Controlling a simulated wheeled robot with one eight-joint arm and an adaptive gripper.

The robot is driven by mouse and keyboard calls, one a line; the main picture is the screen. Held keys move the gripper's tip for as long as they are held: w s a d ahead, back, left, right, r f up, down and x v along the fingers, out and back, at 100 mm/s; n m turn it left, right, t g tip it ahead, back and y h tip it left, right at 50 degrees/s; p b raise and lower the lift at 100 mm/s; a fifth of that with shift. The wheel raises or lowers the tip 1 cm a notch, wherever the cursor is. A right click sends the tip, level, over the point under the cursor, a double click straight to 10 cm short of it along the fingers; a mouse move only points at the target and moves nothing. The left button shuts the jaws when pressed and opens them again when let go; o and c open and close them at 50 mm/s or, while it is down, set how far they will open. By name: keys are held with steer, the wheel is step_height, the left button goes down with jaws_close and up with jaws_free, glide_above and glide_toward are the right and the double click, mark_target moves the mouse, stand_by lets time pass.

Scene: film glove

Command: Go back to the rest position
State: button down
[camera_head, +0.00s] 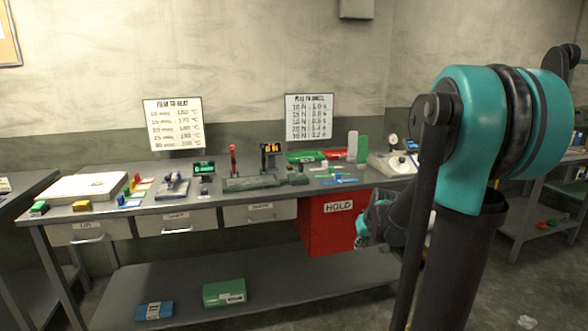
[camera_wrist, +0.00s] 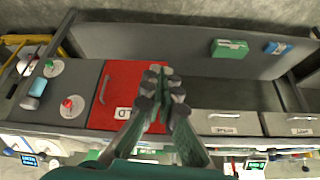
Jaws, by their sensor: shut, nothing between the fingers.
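My arm stands in the right half of the head view, with its teal and black joint close to the camera. My gripper (camera_wrist: 160,78) is shut and empty in the wrist view, its two fingers together. The gripper end lies low beside the red HOLD bin in the head view, partly hidden behind my arm. In the wrist view the fingers overlap the right side of the red HOLD bin (camera_wrist: 112,80). I cannot tell how far apart they are.
Another table (camera_head: 540,215) stands at the right.

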steer(key=s+a+f, duration=0.1)
steer(key=s+f, duration=0.2)
steer(key=s, duration=0.8)
steer(key=s+a+f+g+h, duration=0.1)
steer(key=s+f, duration=0.1)
steer(key=s, duration=0.9)
steer(key=shift+s+a+f+m+g, duration=0.3)
steer(key=shift+a+f+m, duration=0.1)
steer(key=c, duration=2.3)
jaws_free()
